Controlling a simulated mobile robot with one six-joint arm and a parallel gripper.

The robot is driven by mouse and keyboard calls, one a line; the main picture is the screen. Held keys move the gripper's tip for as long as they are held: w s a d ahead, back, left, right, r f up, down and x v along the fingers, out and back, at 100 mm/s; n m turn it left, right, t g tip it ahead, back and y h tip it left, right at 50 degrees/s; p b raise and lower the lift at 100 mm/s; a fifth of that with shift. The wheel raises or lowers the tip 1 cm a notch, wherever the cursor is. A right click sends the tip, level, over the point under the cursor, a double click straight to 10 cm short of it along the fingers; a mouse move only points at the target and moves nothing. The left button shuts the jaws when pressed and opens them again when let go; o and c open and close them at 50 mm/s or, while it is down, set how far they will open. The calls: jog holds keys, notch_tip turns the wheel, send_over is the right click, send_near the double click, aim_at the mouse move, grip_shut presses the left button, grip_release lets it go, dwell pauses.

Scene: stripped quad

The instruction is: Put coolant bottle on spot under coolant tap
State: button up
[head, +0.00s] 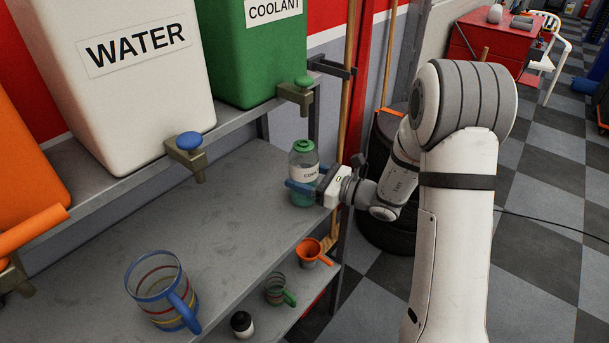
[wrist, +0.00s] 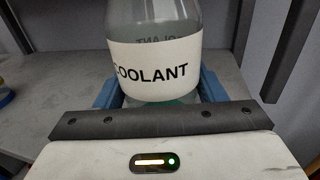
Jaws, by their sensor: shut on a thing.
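The coolant bottle (head: 304,160) is clear with a green cap and a white label, upright over the right end of the grey shelf. My gripper (head: 305,188) is shut on it from the right, low on its body. In the wrist view the bottle (wrist: 153,50) stands between my blue fingers (wrist: 156,92), its COOLANT label facing me. The coolant tap (head: 297,93), with a green knob, is on the green coolant tank (head: 258,60), above and slightly left of the bottle in the head view. I cannot tell whether the bottle's base touches the shelf.
The white water tank (head: 135,100) has a blue-knobbed tap (head: 187,150). A blue-handled jug (head: 160,290) stands at the shelf's front left. A green-handled jug (head: 278,290), an orange funnel (head: 312,252) and a small dark bottle (head: 242,324) are lower down. The shelf's middle (head: 190,230) is clear.

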jog(key=shift+s+r, duration=0.1)
jog(key=shift+r, duration=0.05)
jog(key=shift+f, duration=0.3)
jog(key=o, duration=1.5)
jog(key=shift+r, duration=0.1)
